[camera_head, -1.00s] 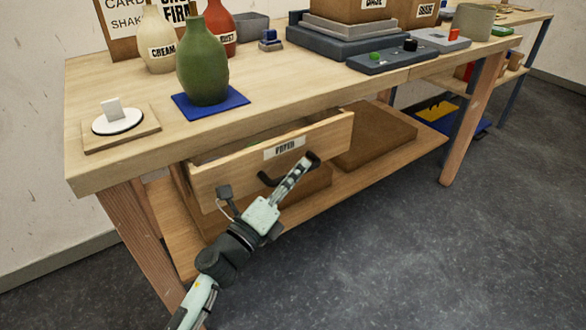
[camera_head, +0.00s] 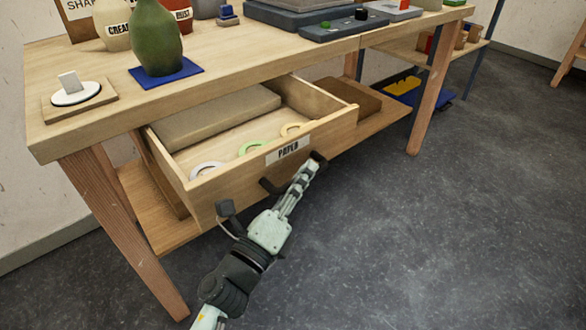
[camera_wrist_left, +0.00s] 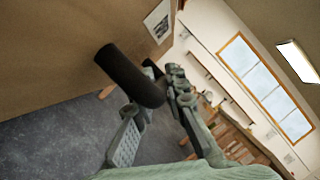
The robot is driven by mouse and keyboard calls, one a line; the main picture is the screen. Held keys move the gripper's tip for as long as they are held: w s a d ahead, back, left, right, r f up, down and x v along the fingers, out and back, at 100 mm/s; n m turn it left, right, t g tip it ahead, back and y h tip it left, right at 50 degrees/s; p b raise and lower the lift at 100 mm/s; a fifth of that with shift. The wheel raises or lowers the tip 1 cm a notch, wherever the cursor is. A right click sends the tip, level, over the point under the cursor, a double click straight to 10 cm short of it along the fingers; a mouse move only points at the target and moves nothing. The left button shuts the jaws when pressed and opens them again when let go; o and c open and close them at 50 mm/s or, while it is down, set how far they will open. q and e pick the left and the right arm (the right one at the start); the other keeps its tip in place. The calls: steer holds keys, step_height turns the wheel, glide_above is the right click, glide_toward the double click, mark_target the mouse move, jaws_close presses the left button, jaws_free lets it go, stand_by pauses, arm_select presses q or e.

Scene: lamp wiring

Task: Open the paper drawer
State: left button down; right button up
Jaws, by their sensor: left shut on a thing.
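The paper drawer (camera_head: 232,187) is a wooden drawer under the bench top, labelled PAPER, and it stands well out from the bench. Inside lie a flat tan block (camera_head: 215,118) and several rings, among them a white one (camera_head: 206,170) and a green one (camera_head: 252,147). My left gripper (camera_head: 304,172) is shut on the dark bar handle (camera_head: 272,187) at the drawer front. In the left wrist view the black handle (camera_wrist_left: 131,75) lies between the fingers. My right gripper is not in view.
The wooden bench (camera_head: 100,132) carries a green bottle (camera_head: 157,40) on a blue mat (camera_head: 166,76) and a white disc (camera_head: 76,92) on a board. A lower shelf (camera_head: 150,215) runs under the drawer. The grey floor in front is clear.

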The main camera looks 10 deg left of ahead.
arm_select(q)
steer(key=shift+s+d, duration=0.15)
steer(key=shift+d, duration=0.05)
steer(key=c, duration=1.5)
jaws_free()
steer(key=shift+c, duration=0.2)
steer(key=v, duration=0.7)
steer(key=shift+s, duration=0.25)
steer(key=shift+a, duration=0.1)
